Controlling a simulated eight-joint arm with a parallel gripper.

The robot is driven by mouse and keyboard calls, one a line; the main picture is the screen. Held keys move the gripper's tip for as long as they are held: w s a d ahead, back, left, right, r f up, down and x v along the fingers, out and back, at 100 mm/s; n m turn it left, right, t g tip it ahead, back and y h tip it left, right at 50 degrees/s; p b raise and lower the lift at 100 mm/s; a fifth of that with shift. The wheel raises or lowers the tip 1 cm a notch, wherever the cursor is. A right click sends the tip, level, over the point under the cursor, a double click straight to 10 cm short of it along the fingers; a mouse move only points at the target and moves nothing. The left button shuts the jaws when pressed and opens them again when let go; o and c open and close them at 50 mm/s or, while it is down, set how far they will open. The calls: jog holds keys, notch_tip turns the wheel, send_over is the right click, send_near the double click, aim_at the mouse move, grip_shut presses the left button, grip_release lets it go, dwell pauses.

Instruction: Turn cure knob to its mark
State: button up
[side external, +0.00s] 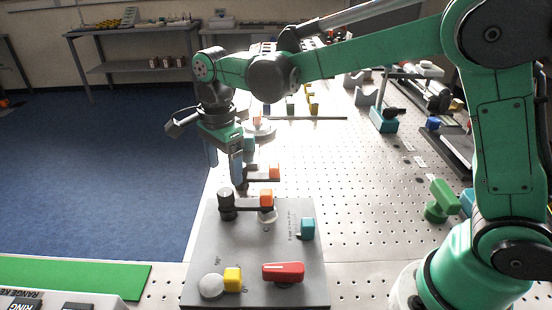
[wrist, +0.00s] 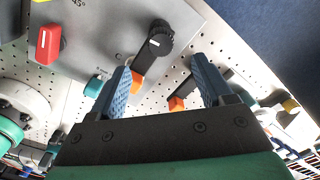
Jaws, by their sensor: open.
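A grey panel (side external: 240,285) carries several knobs and levers; no readable label shows which is the cure knob. A dark round knob (side external: 226,205) has a black arm with an orange end block (side external: 266,197); it also shows in the wrist view (wrist: 160,38), with a white line on top. A red handle (side external: 283,271) with a pale line lies at the front right, also in the wrist view (wrist: 48,42). My gripper (side external: 225,168) is open above the panel's far edge, fingers pointing down. In the wrist view its blue fingers (wrist: 161,70) are apart, with nothing held.
On the panel are a yellow block (side external: 232,279) beside a pale round knob (side external: 211,286) and a teal block (side external: 308,229). Another orange-tipped dark lever (side external: 274,171) stands just beyond it.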

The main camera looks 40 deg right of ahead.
aim_at(225, 192)
jog(key=shift+w+a+f+m, duration=0.2)
jog(key=shift+f+m, duration=0.1)
jog(key=shift+f, duration=2.75)
grip_shut()
